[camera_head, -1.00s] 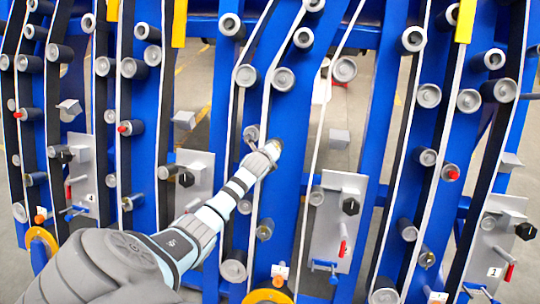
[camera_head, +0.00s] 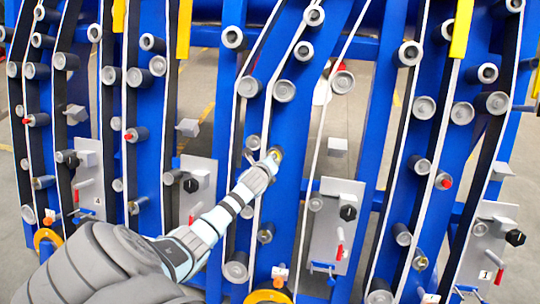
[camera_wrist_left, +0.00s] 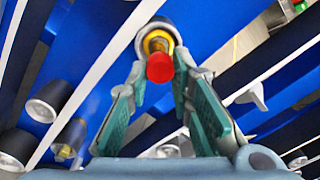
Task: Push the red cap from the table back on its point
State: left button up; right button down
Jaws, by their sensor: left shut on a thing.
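The red cap (camera_wrist_left: 160,68) is between the two fingertips of my left gripper (camera_wrist_left: 160,76) in the left wrist view. The gripper is shut on it. Right beyond the cap is its point, a brass-yellow fitting (camera_wrist_left: 157,39) in the end of a grey roller. The cap lines up closely with the fitting; I cannot tell whether they touch. In the head view my left gripper (camera_head: 262,168) reaches up to a yellowish fitting (camera_head: 278,153) on a blue upright. The cap is hidden there. My right gripper is not in view.
Blue uprights (camera_head: 300,140) carry many grey rollers and white and black belts. Grey plates with black knobs and red handles, like one plate (camera_head: 335,225), stand at either side. Other red caps sit on rollers, one at right (camera_head: 444,181). Yellow bars (camera_head: 461,30) hang above.

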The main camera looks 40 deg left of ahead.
pick_arm(q)
jog(key=shift+f, duration=0.1)
jog(key=shift+b+x, duration=0.9)
jog(key=shift+f, duration=0.1)
jog(key=shift+p, duration=0.35)
dwell(0.5)
jog(key=shift+p, duration=0.45)
